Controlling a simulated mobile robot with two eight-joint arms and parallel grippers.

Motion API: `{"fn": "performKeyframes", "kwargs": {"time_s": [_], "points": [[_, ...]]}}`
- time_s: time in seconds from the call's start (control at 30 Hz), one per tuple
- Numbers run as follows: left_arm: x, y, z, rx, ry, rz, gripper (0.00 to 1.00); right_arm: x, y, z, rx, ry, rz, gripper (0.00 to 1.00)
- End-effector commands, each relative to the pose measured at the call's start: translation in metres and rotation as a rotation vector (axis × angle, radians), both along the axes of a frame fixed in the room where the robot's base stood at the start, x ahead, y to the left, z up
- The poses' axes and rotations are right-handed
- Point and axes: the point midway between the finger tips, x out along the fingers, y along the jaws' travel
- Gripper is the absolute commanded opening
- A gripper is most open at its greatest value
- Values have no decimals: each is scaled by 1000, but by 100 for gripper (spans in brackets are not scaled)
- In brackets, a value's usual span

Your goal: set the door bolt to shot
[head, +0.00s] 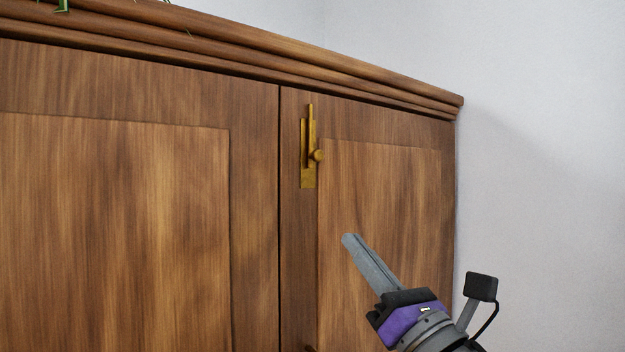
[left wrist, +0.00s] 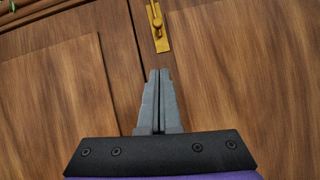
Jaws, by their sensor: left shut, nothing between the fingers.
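The door bolt (head: 308,150) is brass, with an upright plate, a rod and a round knob (head: 318,155) on its right side. It is mounted near the top left of the right cabinet door (head: 385,220), and the rod's top end reaches close to the cornice. In the left wrist view the bolt (left wrist: 161,42) is at the top, beyond the fingertips. My left gripper (head: 347,239) is shut and empty, below and to the right of the bolt, apart from it. Its closed fingers (left wrist: 159,72) point toward the bolt plate. My right gripper is not in view.
The left cabinet door (head: 120,220) is closed beside the right one. A moulded cornice (head: 250,60) overhangs both doors. Green leaves (head: 62,6) show on top at the upper left. A white wall (head: 550,150) is to the right. The space between gripper and bolt is clear.

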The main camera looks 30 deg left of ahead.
Motion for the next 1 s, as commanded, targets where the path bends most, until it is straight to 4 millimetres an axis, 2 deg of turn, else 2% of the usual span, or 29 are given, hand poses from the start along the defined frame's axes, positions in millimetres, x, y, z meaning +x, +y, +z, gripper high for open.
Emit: {"fn": "performKeyframes", "kwargs": {"time_s": [0.57,0.77,1.0], "points": [[1,0,4,11,0,3,0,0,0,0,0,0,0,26],[10,19,18,12,-1,8,0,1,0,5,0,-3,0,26],[30,57,47,12,-1,9,0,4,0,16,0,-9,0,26]]}}
